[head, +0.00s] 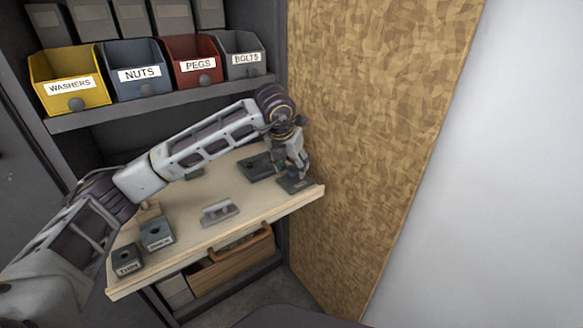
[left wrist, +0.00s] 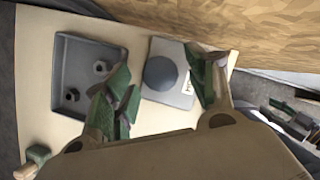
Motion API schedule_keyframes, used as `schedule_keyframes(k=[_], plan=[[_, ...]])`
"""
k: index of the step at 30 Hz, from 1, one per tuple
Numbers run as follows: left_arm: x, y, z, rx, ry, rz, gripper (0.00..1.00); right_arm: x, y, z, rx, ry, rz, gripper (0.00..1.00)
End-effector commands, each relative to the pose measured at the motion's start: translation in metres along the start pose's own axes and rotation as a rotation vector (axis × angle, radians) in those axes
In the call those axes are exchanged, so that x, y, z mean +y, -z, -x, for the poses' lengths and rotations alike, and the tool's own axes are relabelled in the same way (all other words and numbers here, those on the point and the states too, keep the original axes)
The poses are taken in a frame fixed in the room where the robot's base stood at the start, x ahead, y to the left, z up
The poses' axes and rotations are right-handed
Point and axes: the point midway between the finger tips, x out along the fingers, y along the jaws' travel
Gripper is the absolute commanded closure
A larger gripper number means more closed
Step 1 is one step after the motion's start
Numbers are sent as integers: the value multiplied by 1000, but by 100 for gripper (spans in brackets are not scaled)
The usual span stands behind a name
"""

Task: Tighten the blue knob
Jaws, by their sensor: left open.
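A round, dark blue-grey knob (left wrist: 161,73) sits on a pale grey plate (left wrist: 178,98) with a small white label. In the head view the same plate (head: 297,186) lies near the right end of the wooden shelf board, and the knob is hidden by my gripper. My left gripper (head: 294,168) points down over the plate. In the left wrist view its green-padded fingers (left wrist: 166,74) are open, one on each side of the knob, with visible gaps to it. I cannot tell their height relative to the knob. My right gripper is in neither view.
A grey rack (head: 219,213) and two labelled blocks (head: 156,236) (head: 127,263) stand on the board (head: 190,250). A chipboard wall (head: 370,120) closes the right side. Labelled bins (head: 140,85) stand above.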

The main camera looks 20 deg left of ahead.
Motion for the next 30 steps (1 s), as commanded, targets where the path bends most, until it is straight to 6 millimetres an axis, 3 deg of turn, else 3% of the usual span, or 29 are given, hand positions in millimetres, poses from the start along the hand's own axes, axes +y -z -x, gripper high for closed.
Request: schedule_keyframes(k=[10, 21, 30], plan=[[0, 0, -2, 0, 0, 0, 44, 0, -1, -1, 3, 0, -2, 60], [0, 0, -2, 0, 0, 0, 89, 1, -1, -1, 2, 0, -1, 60], [0, 0, -2, 1, 7, -19, 89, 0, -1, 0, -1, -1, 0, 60]])
